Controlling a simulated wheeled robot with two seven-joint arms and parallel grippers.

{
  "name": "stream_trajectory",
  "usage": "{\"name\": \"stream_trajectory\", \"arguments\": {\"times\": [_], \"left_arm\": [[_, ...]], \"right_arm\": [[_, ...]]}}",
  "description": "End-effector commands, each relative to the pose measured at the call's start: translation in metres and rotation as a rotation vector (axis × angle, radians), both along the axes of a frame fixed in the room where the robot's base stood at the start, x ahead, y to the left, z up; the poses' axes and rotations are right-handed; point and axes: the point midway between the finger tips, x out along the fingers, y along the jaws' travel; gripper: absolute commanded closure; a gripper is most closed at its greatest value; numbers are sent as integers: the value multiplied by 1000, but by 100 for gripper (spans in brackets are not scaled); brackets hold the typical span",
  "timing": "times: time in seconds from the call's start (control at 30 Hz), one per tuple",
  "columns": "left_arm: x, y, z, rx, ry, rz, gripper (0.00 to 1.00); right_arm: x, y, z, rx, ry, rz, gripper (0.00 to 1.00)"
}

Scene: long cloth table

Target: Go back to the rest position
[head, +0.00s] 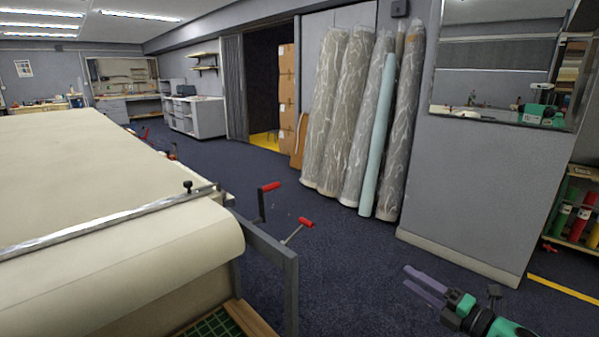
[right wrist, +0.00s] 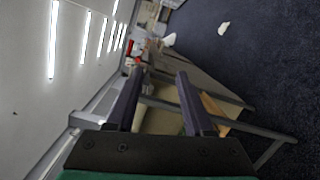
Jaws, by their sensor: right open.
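My right gripper (head: 425,286) is at the lower right of the head view, over the dark blue floor, well to the right of the long cloth table (head: 80,170). Its two purple-grey fingers are apart with nothing between them. In the right wrist view the fingers of this gripper (right wrist: 158,98) stand apart and empty, and the table's end frame shows beyond them, tilted. My left gripper is not in either view.
Red-handled cranks (head: 268,188) stick out from the table's end frame (head: 290,285). Wrapped rolls (head: 340,115) lean on the back wall. A shelf with coloured rolls (head: 575,210) stands at the right edge. The floor (head: 350,255) between table and wall is clear.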

Motion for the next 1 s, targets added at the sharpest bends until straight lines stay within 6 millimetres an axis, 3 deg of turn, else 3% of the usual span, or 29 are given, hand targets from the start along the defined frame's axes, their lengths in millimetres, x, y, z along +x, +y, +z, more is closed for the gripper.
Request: {"name": "stream_trajectory", "arguments": {"times": [0.17,0.27,0.37,0.47,0.57,0.6,0.73,0.8,0.9,1.0], "left_arm": [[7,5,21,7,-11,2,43],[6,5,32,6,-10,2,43],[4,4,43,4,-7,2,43],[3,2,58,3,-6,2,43],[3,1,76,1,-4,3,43],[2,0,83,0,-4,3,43],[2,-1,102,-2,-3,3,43],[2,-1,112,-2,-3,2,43],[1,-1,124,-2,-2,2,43],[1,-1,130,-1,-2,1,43]], "right_arm": [[4,-30,-42,161,160,-152,48],[0,-48,-78,270,276,-262,48],[-13,-65,-123,384,408,-387,48],[-41,-80,-180,510,571,-542,48],[-92,-87,-248,648,770,-737,48],[-120,-86,-276,700,854,-821,48],[-220,-71,-349,832,1109,-1086,48],[-279,-54,-378,882,1237,-1224,48],[-360,-28,-403,930,1398,-1409,48],[-420,-5,-415,951,1509,-1543,48]]}}
